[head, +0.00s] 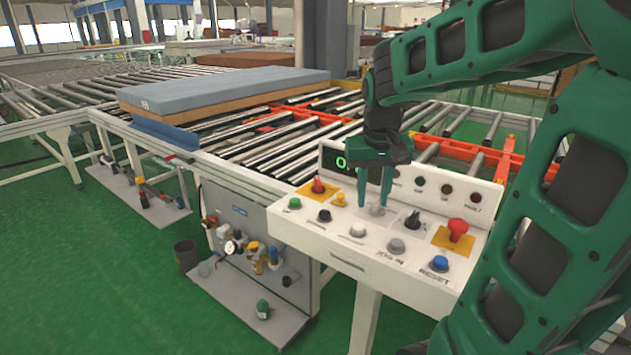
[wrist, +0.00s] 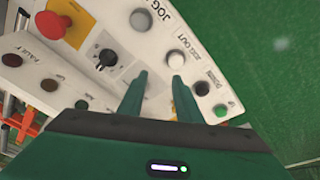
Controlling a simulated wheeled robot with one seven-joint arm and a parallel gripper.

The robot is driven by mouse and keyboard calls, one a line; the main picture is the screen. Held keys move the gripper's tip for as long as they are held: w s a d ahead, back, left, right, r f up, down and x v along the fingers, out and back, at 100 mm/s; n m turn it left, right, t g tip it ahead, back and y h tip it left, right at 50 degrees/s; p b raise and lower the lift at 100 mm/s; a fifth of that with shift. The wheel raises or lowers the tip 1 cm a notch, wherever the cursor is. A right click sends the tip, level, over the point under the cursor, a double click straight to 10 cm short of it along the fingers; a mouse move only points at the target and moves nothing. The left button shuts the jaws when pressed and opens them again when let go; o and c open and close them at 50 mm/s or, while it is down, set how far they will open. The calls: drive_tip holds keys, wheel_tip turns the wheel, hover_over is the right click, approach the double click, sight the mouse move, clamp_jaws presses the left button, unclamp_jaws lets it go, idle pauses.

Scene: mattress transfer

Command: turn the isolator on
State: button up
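The control panel (head: 330,225) is a pale sloped console at the front of the roller conveyor. A red rotary handle on a yellow plate, which looks like the isolator (head: 318,187), sits at its back left. My gripper (head: 374,200) is above the middle of the panel, to the right of the isolator, pointing down. In the wrist view my gripper (wrist: 160,78) has its fingers apart with nothing between them.
A red mushroom button (head: 457,230) on a yellow plate is at the panel's right. A black selector (head: 411,221), grey buttons and a blue reset button (head: 440,264) are nearby. A display box stands behind. A grey-topped mattress (head: 225,92) lies on the rollers.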

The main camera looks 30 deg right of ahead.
sight(318, 180)
drive_tip(key=w+a+r+n+t, duration=0.1)
drive_tip(key=w+r, duration=0.1)
drive_tip(key=w, duration=0.8)
drive_tip(key=w+a+r+t, duration=0.1)
drive_tip(key=w, duration=0.9)
drive_tip(key=x, duration=1)
drive_tip(key=shift+w+d+f, duration=0.1)
drive_tip(key=shift+w, duration=0.05)
clamp_jaws()
